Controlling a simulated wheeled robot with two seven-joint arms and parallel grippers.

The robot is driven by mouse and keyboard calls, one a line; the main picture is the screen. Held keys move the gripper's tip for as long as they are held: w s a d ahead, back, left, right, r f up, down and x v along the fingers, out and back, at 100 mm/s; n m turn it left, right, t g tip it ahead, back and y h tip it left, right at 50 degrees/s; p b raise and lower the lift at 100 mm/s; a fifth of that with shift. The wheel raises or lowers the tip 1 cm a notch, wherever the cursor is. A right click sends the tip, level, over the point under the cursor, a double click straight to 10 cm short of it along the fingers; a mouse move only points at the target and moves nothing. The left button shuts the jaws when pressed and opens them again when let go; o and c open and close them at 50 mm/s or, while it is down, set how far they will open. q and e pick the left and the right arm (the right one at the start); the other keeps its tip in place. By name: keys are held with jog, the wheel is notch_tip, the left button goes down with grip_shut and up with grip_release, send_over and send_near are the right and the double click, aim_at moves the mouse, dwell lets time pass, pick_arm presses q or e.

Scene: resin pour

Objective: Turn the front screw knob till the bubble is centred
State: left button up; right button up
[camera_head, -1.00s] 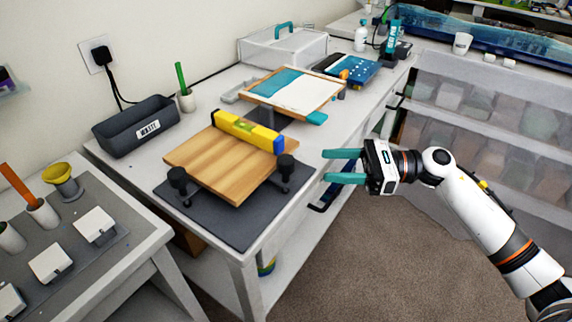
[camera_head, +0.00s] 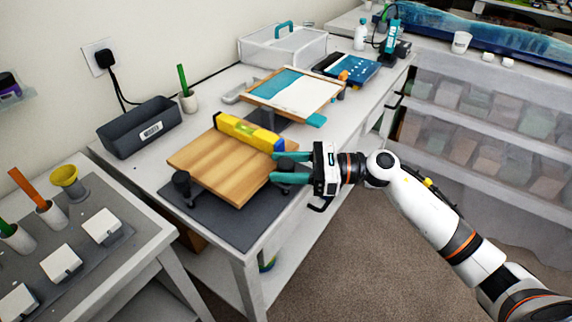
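A wooden board (camera_head: 225,172) sits on a dark mat on the white table, with two dark screw knobs at its near side. One knob (camera_head: 182,179) is at the left corner, the other (camera_head: 287,163) at the right corner. A yellow spirit level (camera_head: 246,132) with a blue end lies across the board's far edge. Its bubble is too small to read. My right gripper (camera_head: 275,167) has its teal fingers on either side of the right knob, still spread about as wide as before. Whether they touch it is unclear. My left gripper is not in view.
A dark bin (camera_head: 139,128) and a cup with a green stick (camera_head: 188,102) stand behind the board. A framed screen (camera_head: 295,93) lies farther back. A side table (camera_head: 112,258) with white blocks is at left.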

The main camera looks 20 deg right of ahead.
jog(key=c, duration=0.7)
jog(key=shift+s+r+m+t+h+p, duration=0.1)
jog(key=shift+m+t+h+p, duration=0.5)
jog(key=shift+t, duration=0.4)
jog(key=m+t+h+p, duration=0.9)
jog(key=h+p, duration=0.1)
jog(key=p, duration=0.4)
jog(key=shift+a+r+p, duration=0.1)
jog(key=shift+p, duration=0.25)
jog(key=shift+m+h+p, duration=0.35)
jog(key=shift+m+h, duration=0.25)
jog(key=shift+h, duration=0.1)
jog(key=m+h, duration=0.1)
jog(key=h+p, duration=0.1)
jog(key=shift+f+m+t+h, duration=0.2)
jog(key=shift+m+t+h, duration=0.1)
jog(key=shift+m+t, duration=0.1)
jog(key=shift+f+m+g+h, duration=0.15)
jog(key=shift+m+h, duration=0.7)
jog(key=shift+h, duration=0.55)
jog(key=shift+f+m+g+h, duration=0.15)
jog(key=shift+m+h, duration=0.7)
jog(key=shift+h, duration=0.55)
